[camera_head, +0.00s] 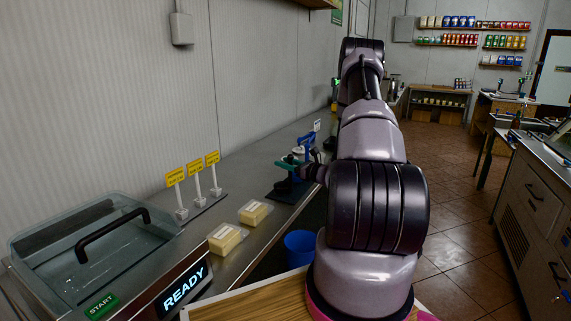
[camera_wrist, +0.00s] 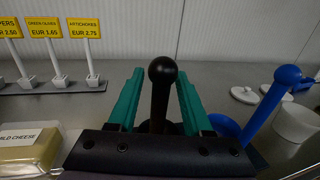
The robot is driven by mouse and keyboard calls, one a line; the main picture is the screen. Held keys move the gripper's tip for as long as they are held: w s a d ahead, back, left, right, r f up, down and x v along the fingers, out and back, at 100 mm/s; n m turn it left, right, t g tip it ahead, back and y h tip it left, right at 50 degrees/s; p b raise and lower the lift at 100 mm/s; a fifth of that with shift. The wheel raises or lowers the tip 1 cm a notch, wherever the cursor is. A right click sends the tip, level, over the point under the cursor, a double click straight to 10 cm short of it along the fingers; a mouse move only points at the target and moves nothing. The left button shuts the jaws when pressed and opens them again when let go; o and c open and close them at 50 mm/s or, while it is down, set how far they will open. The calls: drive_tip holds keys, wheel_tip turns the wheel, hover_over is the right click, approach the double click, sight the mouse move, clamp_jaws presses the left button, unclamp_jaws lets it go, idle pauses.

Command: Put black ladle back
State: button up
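The black ladle's handle (camera_wrist: 158,105), topped by a round knob, stands upright in the wrist view between the two teal fingers of my gripper (camera_wrist: 160,88). My gripper is open, with a visible gap on both sides of the handle. In the head view my gripper (camera_head: 291,163) is over the counter, above a dark stand (camera_head: 286,192); the black ladle cannot be made out there.
A blue ladle (camera_wrist: 268,108) leans just right of my gripper, near a white pot (camera_wrist: 294,123) and a white lid (camera_wrist: 244,95). Cheese packs (camera_head: 254,212) and yellow price signs (camera_head: 195,169) stand on the left.

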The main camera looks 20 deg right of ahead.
drive_tip(key=v, duration=1.2)
drive_tip(key=s+a+r+n+g+y, duration=0.2)
drive_tip(key=s+a+r+n+g, duration=0.3)
drive_tip(key=a+r+n, duration=0.5)
drive_tip(key=s+a+r+n+g+y, duration=0.25)
drive_tip(key=a+r+n+g, duration=0.35)
drive_tip(key=a+r, duration=0.4)
drive_tip(key=s+a+r+n+t+h, duration=0.1)
drive_tip(key=s+r+n+h, duration=0.4)
drive_tip(key=s, duration=0.3)
drive_tip(key=s+a+r+n+t+h, duration=0.1)
drive_tip(key=s+a+r+n+h, duration=0.1)
drive_tip(key=s+r+n+h, duration=0.3)
drive_tip(key=s+r, duration=0.2)
drive_tip(key=s, duration=0.2)
drive_tip(key=shift+s+a+r+n, duration=0.2)
drive_tip(key=shift+a+n, duration=0.1)
